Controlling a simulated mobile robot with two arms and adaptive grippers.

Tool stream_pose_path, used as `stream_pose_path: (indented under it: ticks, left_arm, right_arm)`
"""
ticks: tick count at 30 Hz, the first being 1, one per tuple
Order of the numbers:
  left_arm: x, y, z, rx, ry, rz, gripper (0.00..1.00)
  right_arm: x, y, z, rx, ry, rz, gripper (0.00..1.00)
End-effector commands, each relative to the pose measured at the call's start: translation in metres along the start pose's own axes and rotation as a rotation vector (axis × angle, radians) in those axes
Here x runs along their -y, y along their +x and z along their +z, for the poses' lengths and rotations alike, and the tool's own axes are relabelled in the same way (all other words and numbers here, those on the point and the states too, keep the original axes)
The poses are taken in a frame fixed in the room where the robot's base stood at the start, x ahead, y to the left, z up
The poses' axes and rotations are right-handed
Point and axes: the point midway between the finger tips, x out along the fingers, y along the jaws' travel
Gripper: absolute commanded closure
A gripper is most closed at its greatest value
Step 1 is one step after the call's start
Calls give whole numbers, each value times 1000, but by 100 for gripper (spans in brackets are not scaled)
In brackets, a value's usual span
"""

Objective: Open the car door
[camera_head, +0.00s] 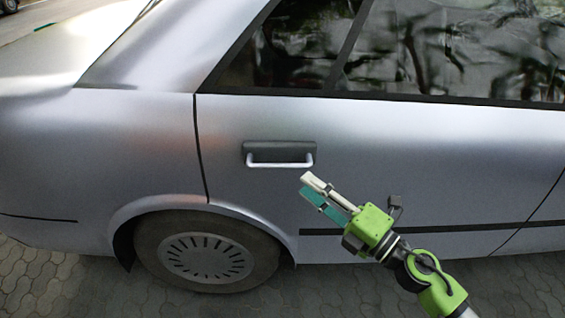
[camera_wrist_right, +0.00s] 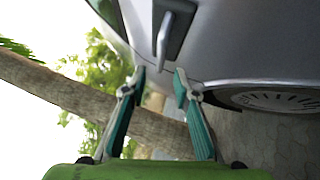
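The silver car's rear door (camera_head: 390,150) fills the middle of the head view and is shut, its edge flush with the body. Its handle (camera_head: 280,162) is a light bar in front of a dark recessed plate. The handle also shows in the right wrist view (camera_wrist_right: 163,42), ahead of the fingers. My right gripper (camera_head: 306,184) is just below and to the right of the handle, apart from it. In the right wrist view its two teal fingers (camera_wrist_right: 158,78) are spread with nothing between them. My left gripper is in neither view.
The rear wheel (camera_head: 207,250) and its arch are below and left of the handle. Dark windows (camera_head: 450,45) run above the door. Grey paving (camera_head: 40,285) lies beside the car. The right wrist view is tilted and shows trees (camera_wrist_right: 85,75).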

Motion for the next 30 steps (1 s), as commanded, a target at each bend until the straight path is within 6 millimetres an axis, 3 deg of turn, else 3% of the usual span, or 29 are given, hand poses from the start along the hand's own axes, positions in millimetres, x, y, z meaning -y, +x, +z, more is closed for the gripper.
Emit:
stream_pose_path:
  ticks: [6, 12, 18, 26, 30]
  left_arm:
    - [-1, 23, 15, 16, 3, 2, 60]
    - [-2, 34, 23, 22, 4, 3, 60]
    - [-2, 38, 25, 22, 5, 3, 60]
    - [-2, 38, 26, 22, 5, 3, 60]
    - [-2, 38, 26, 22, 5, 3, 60]
  right_arm:
    - [-3, 49, 1, 1, -1, 3, 72]
    - [-1, 80, 1, 2, 1, 1, 72]
    - [0, 93, 0, 2, 1, 0, 72]
    - [0, 94, 0, 1, 1, 0, 72]
    - [0, 93, 0, 1, 1, 0, 100]
